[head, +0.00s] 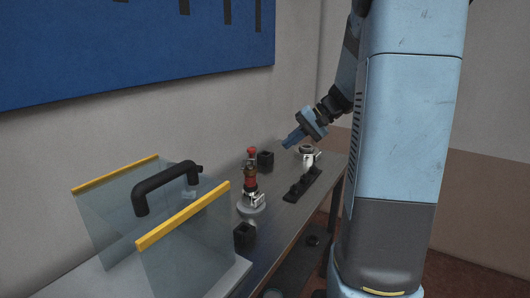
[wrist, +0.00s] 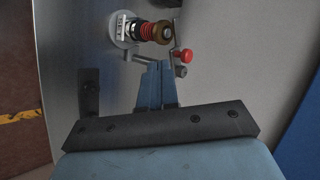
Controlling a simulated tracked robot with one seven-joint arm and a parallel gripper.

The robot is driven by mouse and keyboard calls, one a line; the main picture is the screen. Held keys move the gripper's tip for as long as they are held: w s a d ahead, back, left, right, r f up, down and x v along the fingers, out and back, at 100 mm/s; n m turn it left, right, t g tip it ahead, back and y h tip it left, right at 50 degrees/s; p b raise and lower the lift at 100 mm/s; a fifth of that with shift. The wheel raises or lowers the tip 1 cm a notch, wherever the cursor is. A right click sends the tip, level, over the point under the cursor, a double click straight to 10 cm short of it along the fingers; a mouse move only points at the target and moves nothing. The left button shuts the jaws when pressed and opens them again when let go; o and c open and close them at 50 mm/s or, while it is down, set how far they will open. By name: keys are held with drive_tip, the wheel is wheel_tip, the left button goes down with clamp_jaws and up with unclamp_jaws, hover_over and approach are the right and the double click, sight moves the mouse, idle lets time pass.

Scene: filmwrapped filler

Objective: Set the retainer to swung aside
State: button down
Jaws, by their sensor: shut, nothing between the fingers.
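A fitting with a red ribbed body (head: 250,183) stands on a round grey base on the bench, with a red knob (head: 252,152) at its top. In the wrist view, the same fitting (wrist: 150,31) lies beyond my fingertips, with the red knob (wrist: 184,55) to the right beside a thin rod and a grey bar. I cannot tell for sure which of these parts is the retainer, or its exact position. My gripper (head: 288,144) is shut and empty, above the bench to the right of the fitting. Its blue fingertips (wrist: 156,64) appear close to the grey bar; contact cannot be told.
Clear panels with yellow top edges (head: 190,217) and a black handle (head: 168,178) stand at the left. Black blocks (head: 265,161), a black rail (head: 303,183) and a silver fitting (head: 308,158) are on the bench. A wall is behind. Free space lies above the bench.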

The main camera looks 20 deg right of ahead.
drive_tip(key=x, duration=1)
drive_tip(key=shift+w+a+r, duration=0.1)
drive_tip(key=shift+w+a, duration=0.1)
drive_tip(key=shift+a, duration=0.3)
drive_tip(key=shift+w+a+r, duration=0.15)
drive_tip(key=shift+w+a, duration=0.1)
drive_tip(key=shift+a, duration=0.25)
drive_tip(key=shift+w+a, duration=0.3)
drive_tip(key=shift+a, duration=0.3)
